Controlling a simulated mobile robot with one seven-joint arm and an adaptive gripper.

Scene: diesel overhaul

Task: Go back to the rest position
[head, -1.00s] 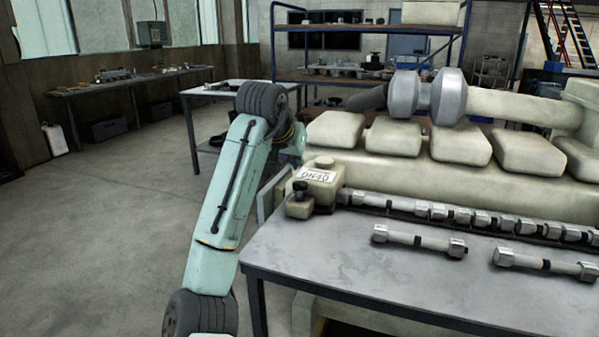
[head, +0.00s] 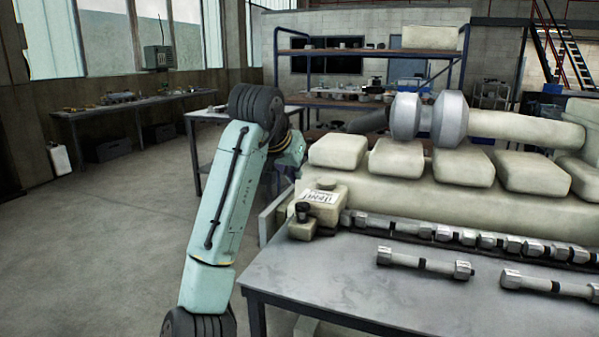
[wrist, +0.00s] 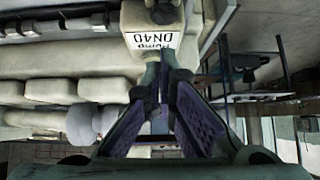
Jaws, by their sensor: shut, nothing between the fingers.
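My gripper (wrist: 163,112) shows in the wrist view with its dark fingers and purple-grey pads; it is shut and empty. A cream pump block (wrist: 152,18) with a "Pump DN40" label lies beyond the fingertips in that view. In the head view, my pale green arm rises on the left and bends at a dark joint. Its far end turns right behind the upper link, so the gripper is not clearly seen there. The pump block (head: 325,203) stands right of my arm, at the near-left end of the cream engine (head: 400,195).
A grey metal table (head: 370,290) is at the front right, close to my arm, with two loose steel injectors (head: 424,263) (head: 547,284) on it. A row of similar parts lies along the engine. A shelf rack (head: 370,95) stands behind. The floor (head: 120,240) at left is clear.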

